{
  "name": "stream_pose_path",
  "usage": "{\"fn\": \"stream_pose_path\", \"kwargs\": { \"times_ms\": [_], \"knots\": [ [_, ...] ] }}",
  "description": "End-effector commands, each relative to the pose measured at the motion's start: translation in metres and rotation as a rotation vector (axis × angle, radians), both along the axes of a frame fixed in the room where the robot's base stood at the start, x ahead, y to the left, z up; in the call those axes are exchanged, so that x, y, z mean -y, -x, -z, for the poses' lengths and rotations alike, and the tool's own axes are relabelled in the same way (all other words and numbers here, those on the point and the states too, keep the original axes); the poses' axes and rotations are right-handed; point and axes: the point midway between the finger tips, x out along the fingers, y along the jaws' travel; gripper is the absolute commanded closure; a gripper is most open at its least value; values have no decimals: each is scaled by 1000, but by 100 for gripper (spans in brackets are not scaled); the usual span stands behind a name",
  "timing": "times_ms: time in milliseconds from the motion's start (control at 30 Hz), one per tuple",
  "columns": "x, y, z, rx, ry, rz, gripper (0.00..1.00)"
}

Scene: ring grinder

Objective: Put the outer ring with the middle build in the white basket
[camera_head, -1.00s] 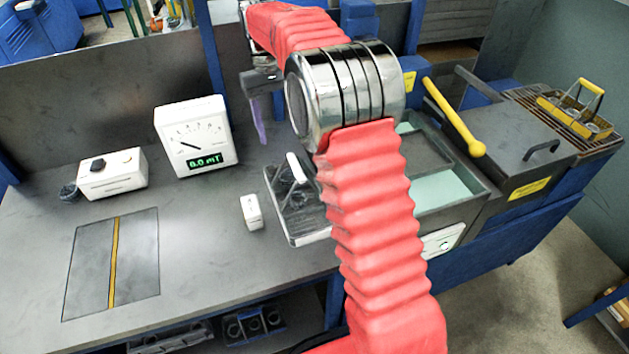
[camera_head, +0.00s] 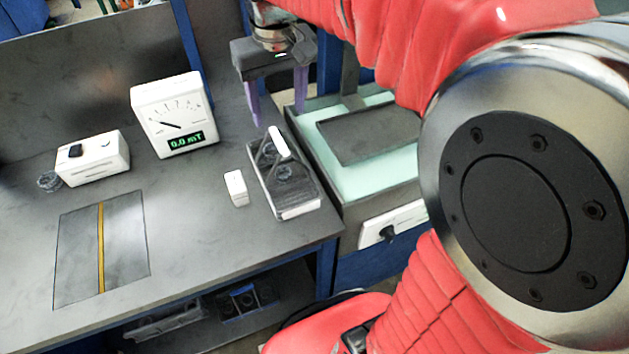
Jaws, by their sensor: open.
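The white basket (camera_head: 298,211) is a dark, shallow tray with a pale lower edge and a raised white handle bar (camera_head: 279,142). It stands on the bench near its right edge. Dark round shapes, perhaps rings, show inside it, too small to tell apart. I cannot pick out the outer ring with the middle build. My gripper (camera_head: 277,114) points down with two purple fingers spread apart and nothing between them. It hangs behind the basket, near its handle end, and I see no contact.
A small white block (camera_head: 236,188) stands left of the basket. A meter (camera_head: 172,115) reading 0.0 and a white box (camera_head: 92,158) with a dark knob stand farther left. A tank (camera_head: 352,184) with pale green liquid adjoins on the right. The bench's front left holds a flat striped plate (camera_head: 120,247).

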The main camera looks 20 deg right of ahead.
Motion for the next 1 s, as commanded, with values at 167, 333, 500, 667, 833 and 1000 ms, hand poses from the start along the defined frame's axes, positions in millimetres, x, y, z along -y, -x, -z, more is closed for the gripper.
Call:
{"fn": "stream_pose_path", "kwargs": {
  "times_ms": [167,333,500,667,833,1000],
  "knots": [
    [1,35,-3,69,-4,9,41],
    [1,66,0,132,-7,18,41],
    [2,96,7,195,-10,26,41],
    [2,123,18,253,-14,33,41],
    [2,148,33,315,-19,41,41],
    [2,163,45,354,-22,47,41]
  ]
}}
